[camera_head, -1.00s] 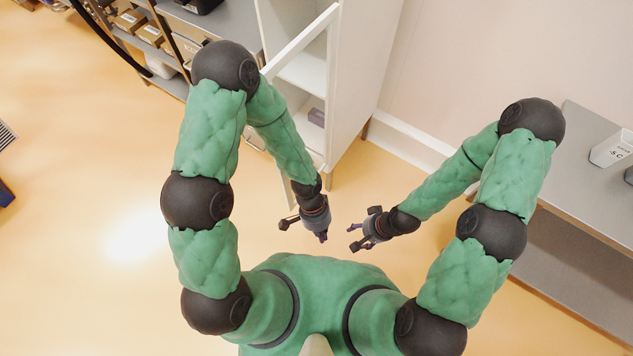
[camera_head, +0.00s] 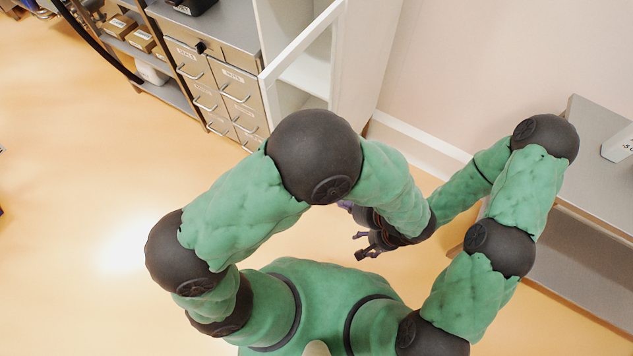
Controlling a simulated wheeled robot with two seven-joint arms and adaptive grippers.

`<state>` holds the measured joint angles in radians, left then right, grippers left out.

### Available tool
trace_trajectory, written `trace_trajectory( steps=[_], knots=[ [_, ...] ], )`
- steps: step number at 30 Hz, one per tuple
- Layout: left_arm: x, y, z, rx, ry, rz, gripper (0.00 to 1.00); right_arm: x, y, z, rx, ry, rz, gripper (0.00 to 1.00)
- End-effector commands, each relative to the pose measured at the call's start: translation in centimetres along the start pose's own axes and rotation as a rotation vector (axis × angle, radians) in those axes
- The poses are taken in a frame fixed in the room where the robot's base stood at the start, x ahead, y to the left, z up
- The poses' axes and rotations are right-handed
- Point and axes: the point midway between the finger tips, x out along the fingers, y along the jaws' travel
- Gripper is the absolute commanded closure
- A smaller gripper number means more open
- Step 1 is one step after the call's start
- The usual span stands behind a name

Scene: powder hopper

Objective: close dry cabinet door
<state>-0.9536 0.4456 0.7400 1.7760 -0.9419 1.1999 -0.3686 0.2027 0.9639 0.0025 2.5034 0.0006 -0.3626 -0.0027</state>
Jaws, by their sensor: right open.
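The white dry cabinet (camera_head: 368,55) stands at the top middle. Its white-framed door (camera_head: 300,45) is swung open, angled out toward the lower left, and the interior shows. My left arm arches in front of the cabinet and hides the door's lower part. Only a bit of my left gripper (camera_head: 346,206) shows beside my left forearm, below the cabinet; its jaws are mostly hidden. My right gripper (camera_head: 366,246) is open and empty just below it, over the floor. Neither gripper is seen touching the door.
A grey drawer cabinet (camera_head: 228,85) stands left of the dry cabinet, close to the door's free edge. Shelves with boxes (camera_head: 140,38) are further left. A grey table (camera_head: 590,150) with a white container (camera_head: 618,146) is at the right. Floor at left is clear.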

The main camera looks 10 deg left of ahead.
Motion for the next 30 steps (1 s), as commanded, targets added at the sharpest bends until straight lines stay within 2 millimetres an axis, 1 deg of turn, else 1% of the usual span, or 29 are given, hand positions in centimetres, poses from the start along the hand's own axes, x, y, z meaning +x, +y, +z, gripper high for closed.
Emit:
trace_trajectory(
  steps=[1,4,8,11,21,23,24,27,30],
  knots=[
    [-0.6,-0.3,0.2,0.013,-0.027,-0.025,1.00,0.2,0.1,0.0,0.000,0.000,0.000,0.39],
    [-0.9,-0.7,0.6,0.026,-0.056,-0.047,1.00,0.2,0.1,0.0,0.000,0.000,0.000,0.39],
    [0.1,-0.7,0.7,0.026,-0.060,-0.045,1.00,0.6,0.2,0.0,0.000,0.000,0.000,0.39],
    [1.6,-0.7,0.7,0.025,-0.059,-0.043,1.00,1.1,0.4,-0.1,0.000,0.000,0.000,0.39],
    [8.0,-1.0,0.9,0.023,-0.056,-0.041,1.00,3.3,1.2,-0.1,0.000,0.000,0.000,0.39],
    [9.1,-1.1,1.0,0.023,-0.056,-0.042,1.00,3.7,1.3,-0.1,0.000,0.000,0.000,0.39],
    [9.6,-1.1,1.3,0.021,-0.055,-0.042,1.00,3.9,1.4,-0.2,0.000,0.000,0.000,0.39],
    [10.4,-1.2,2.5,0.021,-0.055,-0.043,1.00,4.2,1.5,-0.2,0.000,0.000,0.000,0.39],
    [11.1,-1.3,3.2,0.023,-0.055,-0.044,1.00,4.5,1.6,-0.2,0.000,0.000,0.000,0.39]
  ],
)
